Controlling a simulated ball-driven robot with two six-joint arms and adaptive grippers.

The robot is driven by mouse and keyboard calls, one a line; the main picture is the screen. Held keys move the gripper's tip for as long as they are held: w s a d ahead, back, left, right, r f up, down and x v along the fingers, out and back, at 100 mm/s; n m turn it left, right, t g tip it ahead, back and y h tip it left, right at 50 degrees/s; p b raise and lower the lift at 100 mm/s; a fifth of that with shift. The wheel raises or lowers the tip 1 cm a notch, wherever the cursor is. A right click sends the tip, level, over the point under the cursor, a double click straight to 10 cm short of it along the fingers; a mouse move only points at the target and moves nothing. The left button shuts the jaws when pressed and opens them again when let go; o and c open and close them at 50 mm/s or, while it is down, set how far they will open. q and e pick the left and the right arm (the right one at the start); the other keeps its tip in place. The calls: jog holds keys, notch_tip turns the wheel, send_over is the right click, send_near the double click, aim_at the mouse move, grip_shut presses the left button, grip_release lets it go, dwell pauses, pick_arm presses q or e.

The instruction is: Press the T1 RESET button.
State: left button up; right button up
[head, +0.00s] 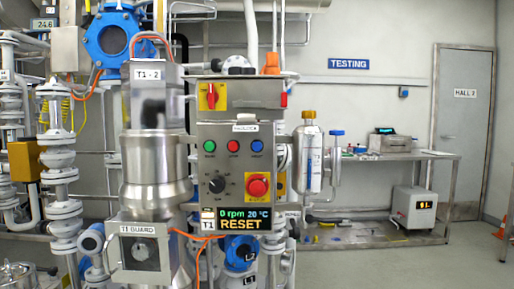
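The grey T1 control panel (240,160) stands upright near the middle of the head view. It has a row of three small buttons: a green button (210,146), a red button (233,146) and a blue button (257,146). Their labels are too small to read for certain. Below them are a black rotary knob (217,185) and a large red mushroom button (258,187) on yellow. The display (240,219) at the bottom reads 0 rpm, 20 °C, T1 and RESET. Neither of my grippers is in view.
A steel vessel (155,165) marked T1-2 stands left of the panel, with a T1 GUARD box (143,250) below. A steel bottle (309,160) is right of it. Pipes crowd the left.

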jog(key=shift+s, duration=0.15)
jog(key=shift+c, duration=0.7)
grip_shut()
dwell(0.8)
